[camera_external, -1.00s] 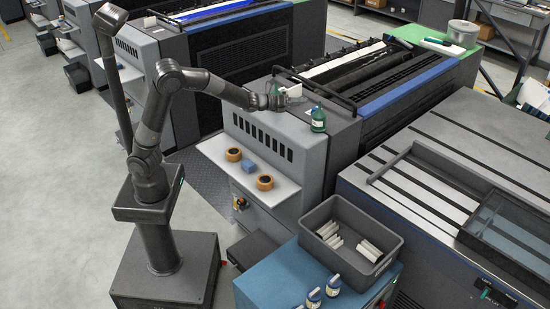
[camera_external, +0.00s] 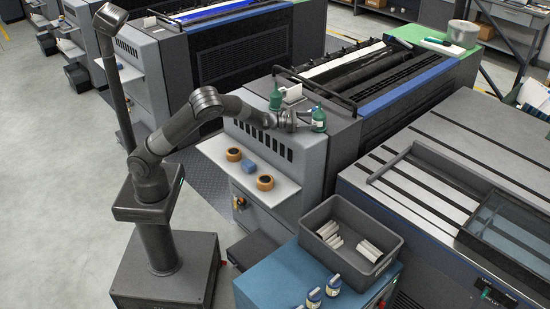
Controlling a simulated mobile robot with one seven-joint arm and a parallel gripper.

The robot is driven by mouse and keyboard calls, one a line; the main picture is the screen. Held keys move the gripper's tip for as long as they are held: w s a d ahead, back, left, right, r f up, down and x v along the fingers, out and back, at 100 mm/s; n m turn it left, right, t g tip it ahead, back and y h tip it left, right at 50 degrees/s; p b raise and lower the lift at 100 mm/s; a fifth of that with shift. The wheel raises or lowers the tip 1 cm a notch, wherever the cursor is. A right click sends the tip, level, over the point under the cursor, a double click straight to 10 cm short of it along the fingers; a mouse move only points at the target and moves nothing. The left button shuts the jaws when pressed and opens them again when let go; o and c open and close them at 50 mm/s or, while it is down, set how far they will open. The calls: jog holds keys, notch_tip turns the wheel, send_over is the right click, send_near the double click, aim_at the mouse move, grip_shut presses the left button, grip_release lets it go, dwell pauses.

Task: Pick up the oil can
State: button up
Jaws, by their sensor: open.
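Two small green bottle-shaped cans stand on top of the grey press unit; either could be the oil can. One green can (camera_external: 319,117), with a pale label, stands near the unit's front right corner. The other green can (camera_external: 275,99) stands further back and left. My gripper (camera_external: 308,119) is open, level with the front right can and right at its left side. I cannot tell whether the fingers are around the can or touch it.
A small white block (camera_external: 292,93) and a dark rail (camera_external: 315,87) are behind my gripper. Below is a white shelf (camera_external: 275,197) with tape rolls and a blue block. A grey bin (camera_external: 347,238) and bottles stand on the blue cabinet (camera_external: 285,275).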

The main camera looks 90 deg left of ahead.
aim_at(323, 120)
jog(key=w, duration=0.6)
jog(key=shift+w+a, duration=0.2)
jog(key=shift+a, duration=0.1)
jog(key=c, duration=1.2)
jog(key=shift+c, duration=0.6)
jog(key=shift+r, duration=0.1)
